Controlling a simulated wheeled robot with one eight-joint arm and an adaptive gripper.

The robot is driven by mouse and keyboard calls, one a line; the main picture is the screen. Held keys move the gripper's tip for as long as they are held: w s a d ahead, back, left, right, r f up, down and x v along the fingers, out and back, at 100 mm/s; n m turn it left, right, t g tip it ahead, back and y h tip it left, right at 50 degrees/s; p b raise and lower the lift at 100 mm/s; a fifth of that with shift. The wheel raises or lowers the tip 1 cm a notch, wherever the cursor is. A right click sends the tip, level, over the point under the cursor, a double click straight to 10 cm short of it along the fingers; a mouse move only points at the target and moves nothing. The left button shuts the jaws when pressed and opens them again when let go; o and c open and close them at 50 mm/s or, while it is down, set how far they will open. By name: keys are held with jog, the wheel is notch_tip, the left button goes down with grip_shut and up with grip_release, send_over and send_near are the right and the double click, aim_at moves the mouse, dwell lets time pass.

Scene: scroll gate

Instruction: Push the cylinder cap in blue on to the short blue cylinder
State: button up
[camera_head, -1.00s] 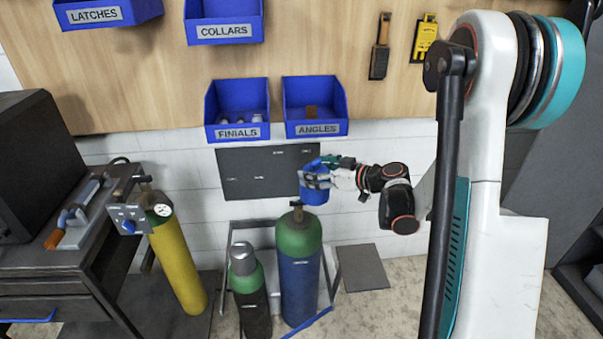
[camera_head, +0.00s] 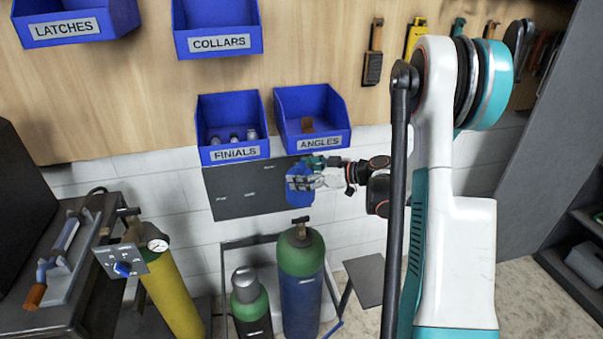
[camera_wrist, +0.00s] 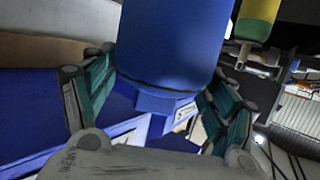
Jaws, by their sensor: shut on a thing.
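My gripper (camera_head: 322,172) is shut on the blue cap (camera_head: 298,190). In the wrist view the cap (camera_wrist: 175,45) sits between the two green-padded fingers (camera_wrist: 155,95), with a narrower faceted part at its near end. The blue-bodied cylinder (camera_head: 301,300) stands upright below, with a green shoulder and a dark valve (camera_head: 300,227) on top. In the head view the cap appears just above this valve, apart from it. The cap's open end is hidden.
A shorter dark cylinder (camera_head: 252,318) with a grey cap (camera_head: 244,278) stands just left of the blue one. A yellow cylinder (camera_head: 172,300) with a gauge stands beside the bench (camera_head: 70,285). Blue bins (camera_head: 233,128) and a dark wall panel (camera_head: 235,192) are behind the gripper.

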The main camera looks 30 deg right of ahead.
jog(key=b, duration=0.3)
send_over(302, 218)
notch_tip(302, 218, down, 6)
jog(key=shift+f, duration=0.25)
jog(key=shift+b, duration=0.5)
dwell(0.8)
jog(key=shift+f+b, duration=2.45)
jog(key=shift+f, duration=0.15)
dwell(0.6)
jog(key=shift+f+b, duration=0.3)
jog(key=shift+f, duration=0.05)
jog(key=shift+f+b, duration=0.55)
jog(key=shift+f, duration=0.1)
jog(key=shift+f, duration=1.6)
